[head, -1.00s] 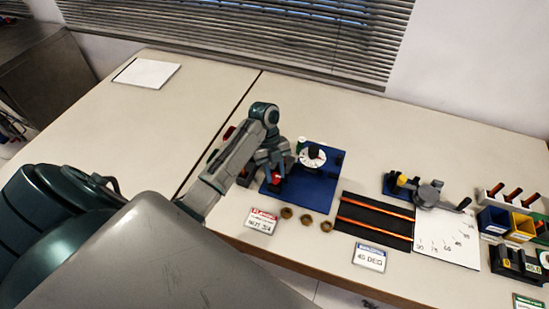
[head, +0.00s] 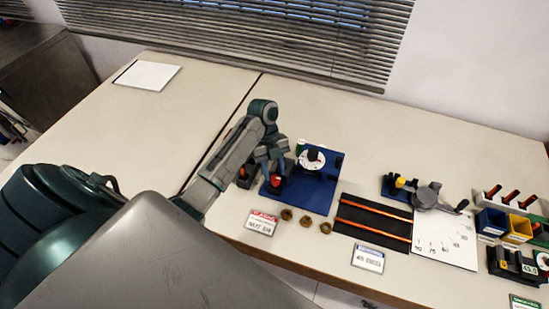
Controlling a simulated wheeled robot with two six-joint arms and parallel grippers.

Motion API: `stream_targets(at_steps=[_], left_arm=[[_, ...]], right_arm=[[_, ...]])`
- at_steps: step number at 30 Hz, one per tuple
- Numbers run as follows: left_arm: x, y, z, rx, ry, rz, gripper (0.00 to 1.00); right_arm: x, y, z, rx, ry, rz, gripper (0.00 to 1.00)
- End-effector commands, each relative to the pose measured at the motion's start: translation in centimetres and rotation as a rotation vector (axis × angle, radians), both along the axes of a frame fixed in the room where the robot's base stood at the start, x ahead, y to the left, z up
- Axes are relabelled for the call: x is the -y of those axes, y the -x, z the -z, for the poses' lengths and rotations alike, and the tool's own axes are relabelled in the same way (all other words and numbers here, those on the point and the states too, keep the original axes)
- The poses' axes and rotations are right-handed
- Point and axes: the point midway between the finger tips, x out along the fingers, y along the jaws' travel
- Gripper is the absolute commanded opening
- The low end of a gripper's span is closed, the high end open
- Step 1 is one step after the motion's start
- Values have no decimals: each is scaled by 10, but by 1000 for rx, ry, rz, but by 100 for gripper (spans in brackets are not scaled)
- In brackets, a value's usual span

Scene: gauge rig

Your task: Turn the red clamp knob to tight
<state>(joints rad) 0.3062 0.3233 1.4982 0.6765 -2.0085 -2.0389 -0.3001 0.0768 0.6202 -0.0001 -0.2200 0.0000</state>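The red clamp knob (head: 276,182) sits at the left part of a blue base plate (head: 312,198). My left gripper (head: 273,168) is just above the knob, pointing down at it. Its two fingers look spread apart, and the red knob shows below them. Whether a finger touches the knob is too small to tell. The knob's tight mark cannot be made out. A white round dial (head: 312,159) with a black centre stands at the back of the same plate. My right gripper is not in view.
Several brass nuts (head: 305,220) lie in front of the plate, by a red-edged label card (head: 262,223). A black mat (head: 368,222) with orange rods and a white angle sheet (head: 447,240) lie to the right. Small bins (head: 517,228) stand at far right.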

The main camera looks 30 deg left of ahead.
Motion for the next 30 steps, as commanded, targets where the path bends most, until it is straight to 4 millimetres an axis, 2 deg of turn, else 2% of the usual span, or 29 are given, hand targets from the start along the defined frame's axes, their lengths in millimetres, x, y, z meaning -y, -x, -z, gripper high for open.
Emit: stream_targets(at_steps=[1, 9, 15, 26, 28, 30], left_arm=[[-3, -2, -14, 1, -1, 0, 38], [-17, -11, -56, 1, -2, -1, 38], [-26, -17, -79, 1, 0, 0, 38], [-29, -19, -82, 1, 0, 0, 38], [-29, -19, -82, 1, -1, -2, 47], [-29, -21, -81, -4, -10, -23, 50]], right_arm=[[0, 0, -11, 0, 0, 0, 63], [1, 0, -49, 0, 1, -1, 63], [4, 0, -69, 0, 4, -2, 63], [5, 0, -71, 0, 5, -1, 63], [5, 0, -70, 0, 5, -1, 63], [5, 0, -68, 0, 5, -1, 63]])
